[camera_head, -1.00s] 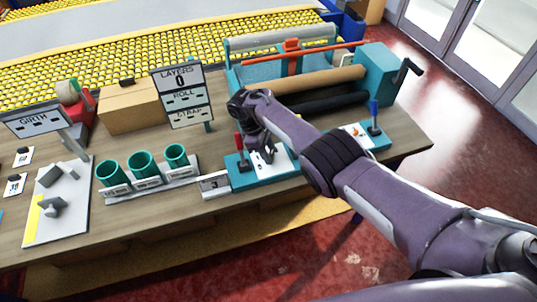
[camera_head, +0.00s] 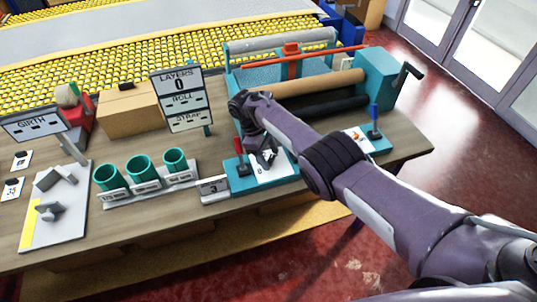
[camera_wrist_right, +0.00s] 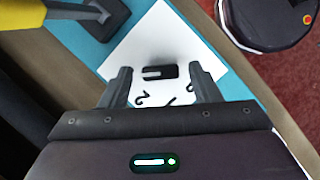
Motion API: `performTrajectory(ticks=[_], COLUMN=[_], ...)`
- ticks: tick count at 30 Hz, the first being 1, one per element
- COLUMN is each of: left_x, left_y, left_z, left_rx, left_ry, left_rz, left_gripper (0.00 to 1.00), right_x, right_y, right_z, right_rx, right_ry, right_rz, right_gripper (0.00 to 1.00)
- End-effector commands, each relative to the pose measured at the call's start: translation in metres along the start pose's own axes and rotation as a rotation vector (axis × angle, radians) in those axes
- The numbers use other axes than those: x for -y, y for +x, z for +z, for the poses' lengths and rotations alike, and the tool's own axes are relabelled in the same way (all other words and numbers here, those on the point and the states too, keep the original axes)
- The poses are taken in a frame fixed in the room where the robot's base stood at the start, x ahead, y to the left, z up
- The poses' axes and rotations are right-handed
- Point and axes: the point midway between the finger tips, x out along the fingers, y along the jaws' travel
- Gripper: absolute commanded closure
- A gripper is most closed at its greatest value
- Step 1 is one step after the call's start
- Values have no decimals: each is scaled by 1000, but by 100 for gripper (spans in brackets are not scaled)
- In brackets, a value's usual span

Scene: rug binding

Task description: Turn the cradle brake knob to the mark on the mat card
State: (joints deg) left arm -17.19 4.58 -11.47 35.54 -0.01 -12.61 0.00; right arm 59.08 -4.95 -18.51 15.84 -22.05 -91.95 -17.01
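The brake knob (camera_wrist_right: 158,72) is a small dark block with a pale line on it, at the middle of a white dial plate with black numerals (camera_wrist_right: 160,40). The plate also shows in the head view (camera_head: 284,166), on the teal base at the bench's front. My right gripper (camera_wrist_right: 162,78) is open over the plate, one finger on each side of the knob; I see no finger touching it. In the head view my right gripper (camera_head: 266,160) hides the knob. A small card (camera_head: 213,187) left of the base seems to read 3. My left gripper is out of view.
A red-handled lever (camera_head: 239,150) stands close left of the dial, and a blue-handled lever (camera_head: 374,118) stands to the right. The teal cradle with rolls (camera_head: 310,84) is behind. Green cups (camera_head: 142,168) and a sign post (camera_head: 180,90) stand to the left.

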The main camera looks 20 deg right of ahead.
Motion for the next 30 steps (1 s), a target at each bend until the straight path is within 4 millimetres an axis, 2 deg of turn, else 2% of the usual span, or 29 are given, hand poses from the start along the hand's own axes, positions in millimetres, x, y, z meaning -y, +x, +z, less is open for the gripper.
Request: performTrajectory(ticks=[10, 21, 25, 30], left_x=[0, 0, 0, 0], left_y=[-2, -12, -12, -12], left_z=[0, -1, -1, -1], left_rx=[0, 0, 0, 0], left_ry=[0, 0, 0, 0], left_rz=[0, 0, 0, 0], left_gripper=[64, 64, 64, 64], right_x=[0, 0, 0, 0], right_y=[-5, -62, -74, -78], right_z=[0, 0, 0, 0], right_rx=[-1, -2, 0, 1], right_ry=[-2, -1, -1, -2], right_rz=[0, 1, -1, -1], right_gripper=[42, 42, 42, 42])
